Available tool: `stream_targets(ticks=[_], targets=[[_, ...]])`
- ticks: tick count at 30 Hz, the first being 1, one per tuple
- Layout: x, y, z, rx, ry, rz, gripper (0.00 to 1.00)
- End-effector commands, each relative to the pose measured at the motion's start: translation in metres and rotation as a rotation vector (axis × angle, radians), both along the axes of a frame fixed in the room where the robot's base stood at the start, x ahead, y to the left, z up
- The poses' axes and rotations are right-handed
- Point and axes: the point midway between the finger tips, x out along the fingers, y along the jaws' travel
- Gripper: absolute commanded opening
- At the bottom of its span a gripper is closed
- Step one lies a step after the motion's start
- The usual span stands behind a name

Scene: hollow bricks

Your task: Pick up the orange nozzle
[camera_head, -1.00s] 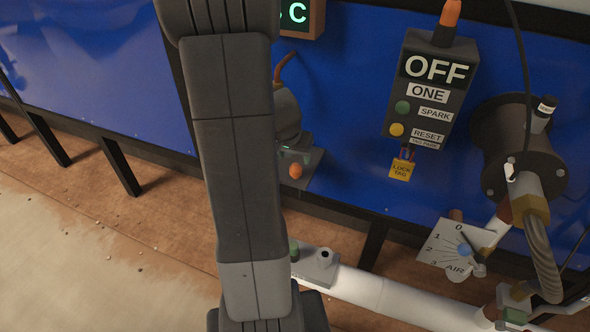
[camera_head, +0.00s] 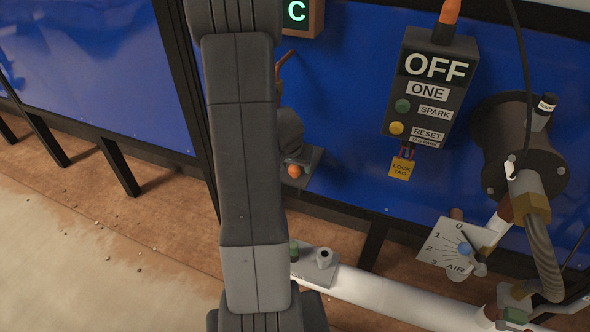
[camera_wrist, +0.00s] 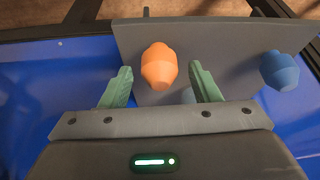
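The orange nozzle (camera_wrist: 159,67) stands on a grey shelf plate in the wrist view, centred ahead of my gripper. It also shows in the head view (camera_head: 295,171), small, at the shelf's front edge. My gripper (camera_wrist: 161,82) is open, with one green finger on each side of the nozzle's lower part. I see gaps between the nozzle and both fingers. In the head view the gripper's fingers are hidden behind my arm and wrist.
The grey shelf (camera_wrist: 215,35) is fixed by a blue panel (camera_head: 345,110). A control box (camera_head: 431,90) reads OFF. A white pipe (camera_head: 385,300) runs below.

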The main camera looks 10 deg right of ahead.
Motion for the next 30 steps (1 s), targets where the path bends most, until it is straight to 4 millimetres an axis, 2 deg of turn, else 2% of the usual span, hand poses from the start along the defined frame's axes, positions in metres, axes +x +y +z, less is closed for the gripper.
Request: stream_targets(ticks=[1, 6, 7, 14, 17, 24, 30], targets=[[0.000, 0.000, 0.000, 0.000, 0.000, 0.000, 0.46], [0.000, 0.000, 0.000, 0.000, 0.000, 0.000, 0.12], [0.000, 0.000, 0.000, 0.000, 0.000, 0.000, 0.09], [0.000, 0.000, 0.001, -0.001, -0.001, 0.000, 0.09], [0.001, 0.000, 0.009, -0.002, -0.002, 0.001, 0.09], [0.002, 0.000, 0.055, -0.001, -0.007, -0.001, 0.09], [0.001, 0.000, 0.086, -0.001, -0.005, -0.001, 0.09]])
